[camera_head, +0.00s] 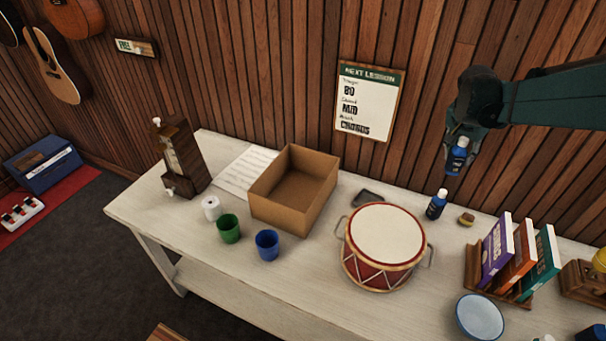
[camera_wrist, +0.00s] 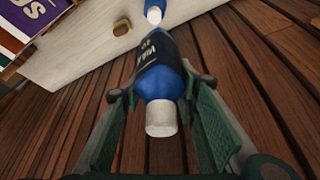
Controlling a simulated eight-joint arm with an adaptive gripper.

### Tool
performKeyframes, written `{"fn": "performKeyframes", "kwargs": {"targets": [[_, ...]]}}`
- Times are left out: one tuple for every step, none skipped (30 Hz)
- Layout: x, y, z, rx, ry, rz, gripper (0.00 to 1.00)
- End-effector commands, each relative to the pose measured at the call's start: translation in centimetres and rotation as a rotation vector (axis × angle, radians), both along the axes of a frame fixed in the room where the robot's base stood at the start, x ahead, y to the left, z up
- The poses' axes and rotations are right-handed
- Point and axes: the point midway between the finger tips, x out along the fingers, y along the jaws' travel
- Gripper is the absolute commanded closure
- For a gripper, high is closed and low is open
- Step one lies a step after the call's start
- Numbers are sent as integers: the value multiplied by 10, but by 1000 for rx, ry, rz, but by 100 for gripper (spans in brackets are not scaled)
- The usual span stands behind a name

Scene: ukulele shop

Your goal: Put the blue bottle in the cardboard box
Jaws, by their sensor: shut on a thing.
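A blue bottle (camera_head: 457,158) with a white cap is held in my gripper (camera_head: 459,167), raised above the back right part of the table. In the wrist view the held bottle (camera_wrist: 161,85) lies between the two green fingers of my gripper (camera_wrist: 160,100), its white cap toward the camera. A second blue bottle (camera_head: 436,205) with a white cap stands upright on the table below; its white cap also shows in the wrist view (camera_wrist: 153,15). The open cardboard box (camera_head: 277,205) stands left of the drum. The part of its floor that shows is empty.
A red drum (camera_head: 384,270) stands between the box and the standing bottle. A small dark tray (camera_head: 368,198) lies behind it. Green (camera_head: 229,229) and blue cups (camera_head: 267,245) stand before the box. A book rack (camera_head: 490,283) and a bowl (camera_head: 480,317) are at right.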

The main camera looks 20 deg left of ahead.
Motion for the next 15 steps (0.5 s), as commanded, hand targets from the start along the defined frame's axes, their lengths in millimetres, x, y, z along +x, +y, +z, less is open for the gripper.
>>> {"fn": "performKeyframes", "kwargs": {"targets": [[-2,13,6,0,0,5,84],[-3,20,10,0,0,7,84],[-5,29,14,0,0,8,84],[-6,37,18,0,0,10,84],[-7,44,22,1,-1,12,84],[-9,54,26,2,-1,14,84],[-11,62,30,2,-2,17,84],[-12,70,33,2,-2,22,84],[-14,80,38,3,-1,26,84],[-16,89,41,3,-1,31,84],[-18,97,44,3,-1,38,84],[-20,108,47,3,-1,47,84],[-22,117,49,4,-2,57,84],[-24,125,52,4,-2,67,84],[-26,137,53,5,-2,85,84]]}}
